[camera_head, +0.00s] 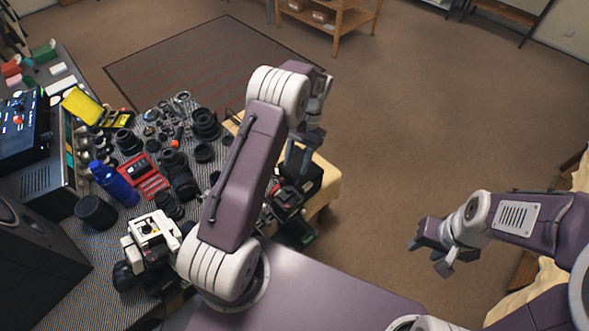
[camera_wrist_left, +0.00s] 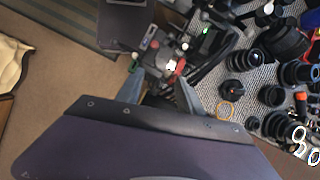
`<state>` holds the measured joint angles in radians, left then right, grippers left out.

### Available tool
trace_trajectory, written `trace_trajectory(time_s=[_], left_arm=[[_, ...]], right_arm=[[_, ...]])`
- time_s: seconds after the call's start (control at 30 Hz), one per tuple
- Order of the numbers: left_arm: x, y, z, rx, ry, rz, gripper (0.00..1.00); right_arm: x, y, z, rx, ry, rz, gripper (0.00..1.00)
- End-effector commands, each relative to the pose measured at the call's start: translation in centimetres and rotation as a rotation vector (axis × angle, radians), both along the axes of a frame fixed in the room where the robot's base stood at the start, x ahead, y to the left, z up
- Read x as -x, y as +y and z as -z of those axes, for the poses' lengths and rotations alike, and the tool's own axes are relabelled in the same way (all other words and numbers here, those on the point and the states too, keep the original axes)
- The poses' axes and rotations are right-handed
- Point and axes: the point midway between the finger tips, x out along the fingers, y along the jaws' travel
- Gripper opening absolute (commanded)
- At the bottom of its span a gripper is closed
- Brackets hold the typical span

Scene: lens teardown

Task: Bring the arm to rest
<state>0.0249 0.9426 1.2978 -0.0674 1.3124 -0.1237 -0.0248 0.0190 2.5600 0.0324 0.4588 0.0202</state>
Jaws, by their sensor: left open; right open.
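My left gripper (camera_head: 301,158) is open, held above the right end of the cluttered table, its fingers pointing down. In the left wrist view its two fingertips (camera_wrist_left: 158,92) stand apart with no object clearly held between them. Dark gear with a red part (camera_wrist_left: 172,68) lies beyond the fingers, and I cannot tell how far below them it is. My right gripper (camera_head: 440,246) is open and empty, over the brown floor at the right. My left arm hides part of the table.
The table (camera_head: 75,250) carries many lenses, a blue bottle (camera_head: 113,183), a red case (camera_head: 143,175) and a white device (camera_head: 152,233). A wooden shelf (camera_head: 333,18) stands at the back. The floor (camera_head: 430,120) between the table and my right arm is clear.

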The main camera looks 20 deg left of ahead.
Motion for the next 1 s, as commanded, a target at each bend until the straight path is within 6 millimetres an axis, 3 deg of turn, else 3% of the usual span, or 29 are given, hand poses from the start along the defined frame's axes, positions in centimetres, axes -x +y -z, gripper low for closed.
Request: trace_trajectory(time_s=[0.43,0.57,0.7,0.8,0.9,1.0], left_arm=[[-0.1,-0.1,-0.2,-0.001,-0.007,0.002,0.44],[-1.5,-0.3,-4.1,-0.002,-0.095,0.01,0.44],[1.8,-1.2,-9.2,0.008,-0.157,0.018,0.44],[5.3,-2.0,-10.8,0.023,-0.233,0.008,0.44],[9.2,-2.7,-10.7,0.036,-0.316,-0.019,0.44],[12.9,-3.2,-9.2,0.046,-0.387,-0.059,0.44]], right_arm=[[0.0,0.0,0.0,0.0,0.0,0.0,0.41],[0.0,0.0,-0.1,0.0,0.0,0.0,0.41],[0.0,0.0,0.0,0.0,0.0,0.0,0.41],[0.0,0.0,0.0,0.0,0.0,0.0,0.41],[0.0,0.0,0.0,0.0,0.0,0.0,0.41],[0.0,0.0,0.0,0.0,0.0,0.0,0.41]])
